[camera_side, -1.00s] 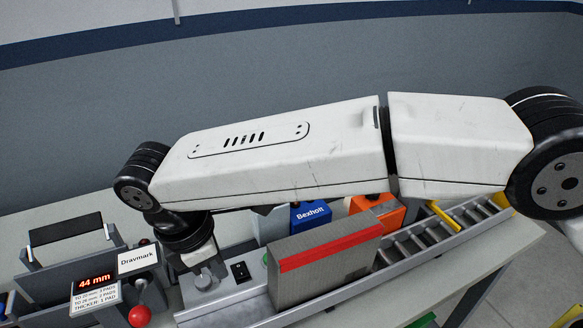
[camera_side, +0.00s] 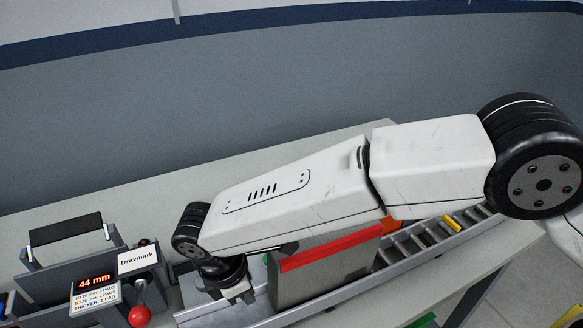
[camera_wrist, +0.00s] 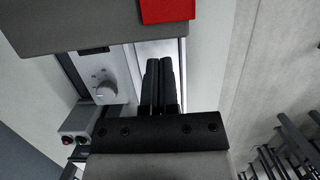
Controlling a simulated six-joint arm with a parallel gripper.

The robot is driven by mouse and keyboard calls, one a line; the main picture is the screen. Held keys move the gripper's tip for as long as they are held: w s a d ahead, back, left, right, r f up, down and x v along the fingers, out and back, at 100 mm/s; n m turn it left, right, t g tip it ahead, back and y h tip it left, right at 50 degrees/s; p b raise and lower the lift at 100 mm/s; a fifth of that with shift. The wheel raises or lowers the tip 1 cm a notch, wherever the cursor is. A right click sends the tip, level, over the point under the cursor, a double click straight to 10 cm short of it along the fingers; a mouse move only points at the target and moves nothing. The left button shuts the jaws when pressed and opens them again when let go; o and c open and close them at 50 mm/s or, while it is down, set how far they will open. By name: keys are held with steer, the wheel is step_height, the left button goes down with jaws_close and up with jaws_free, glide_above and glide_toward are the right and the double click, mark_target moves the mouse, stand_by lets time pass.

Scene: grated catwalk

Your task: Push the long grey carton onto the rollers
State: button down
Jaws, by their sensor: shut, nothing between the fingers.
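The long grey carton (camera_side: 322,278), with a red band on top, stands upright on the smooth near part of the conveyor track (camera_side: 300,314) in the side view. The rollers (camera_side: 410,244) lie beyond its right end, partly behind my arm. My gripper (camera_side: 240,295) is shut and empty, low at the carton's left end. In the wrist view the shut fingers (camera_wrist: 160,65) point toward the carton (camera_wrist: 90,25), whose edge crosses the top. A small gap shows there, but I cannot tell for certain whether they touch.
A grey device with a 44 mm display (camera_side: 95,282), a Dravmark label (camera_side: 138,260) and a red knob (camera_side: 140,316) stands to the left. A control box with a dial (camera_wrist: 105,90) is beside the track. A yellow piece (camera_side: 452,223) sits by the rollers. The table behind is clear.

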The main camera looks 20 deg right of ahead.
steer(key=shift+d, duration=1.6)
